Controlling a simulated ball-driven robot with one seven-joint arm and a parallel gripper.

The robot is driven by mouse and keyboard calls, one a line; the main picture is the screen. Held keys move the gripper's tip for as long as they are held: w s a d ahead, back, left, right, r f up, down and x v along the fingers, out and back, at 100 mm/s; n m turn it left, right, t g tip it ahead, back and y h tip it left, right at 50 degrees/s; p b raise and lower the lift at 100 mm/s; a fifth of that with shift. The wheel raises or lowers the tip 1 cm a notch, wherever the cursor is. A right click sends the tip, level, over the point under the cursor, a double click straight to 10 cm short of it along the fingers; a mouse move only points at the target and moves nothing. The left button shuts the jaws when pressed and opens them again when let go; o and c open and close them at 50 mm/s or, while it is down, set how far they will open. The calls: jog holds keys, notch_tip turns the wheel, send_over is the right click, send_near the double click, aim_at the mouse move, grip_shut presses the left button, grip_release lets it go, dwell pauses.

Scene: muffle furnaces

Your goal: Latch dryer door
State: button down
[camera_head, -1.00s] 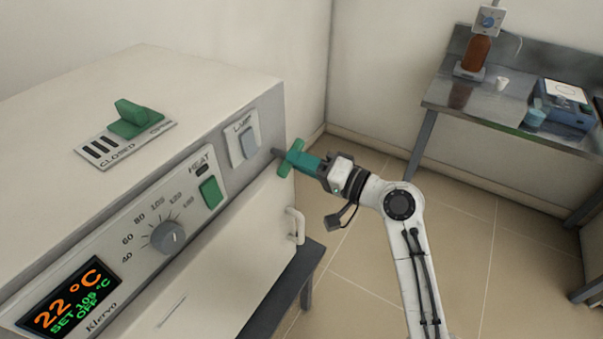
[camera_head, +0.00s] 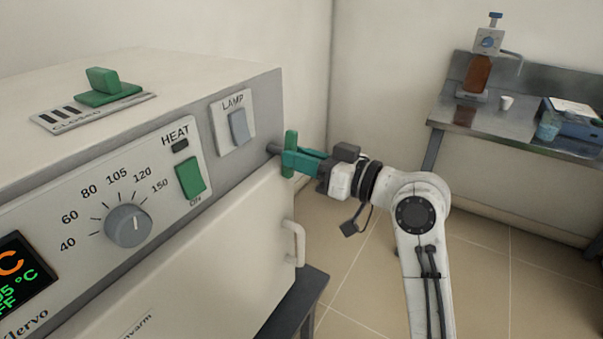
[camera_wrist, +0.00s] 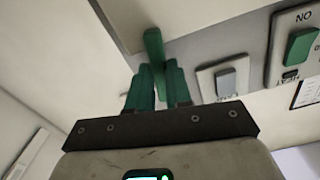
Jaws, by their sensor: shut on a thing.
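The dryer's door (camera_head: 215,265) is a pale front panel that looks flush with the body; any gap is too small to tell. A green latch handle (camera_head: 290,139) stands about upright on a short grey shaft at the dryer's upper right front edge. My gripper (camera_head: 298,160), with teal fingers, reaches it from the right and is shut on it. In the wrist view the green latch handle (camera_wrist: 154,46) rises from between the fingers of my gripper (camera_wrist: 158,82). The fingers hide its lower part there.
A white pull handle (camera_head: 294,243) sits on the door's right side. The lamp switch (camera_head: 238,127), green heat switch (camera_head: 190,177) and grey dial (camera_head: 128,226) are on the panel. A green slider (camera_head: 103,82) is on top. A steel bench (camera_head: 460,119) stands back right; floor between is clear.

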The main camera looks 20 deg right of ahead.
jog(key=shift+f+n+b, duration=0.2)
jog(key=shift+n+b, duration=0.75)
jog(key=shift+n, duration=0.15)
jog(key=c, duration=1)
grip_release()
jog(key=shift+r, duration=0.15)
jog(key=shift+c, duration=0.2)
jog(key=v, duration=1.1)
jog(key=shift+w+a, duration=0.1)
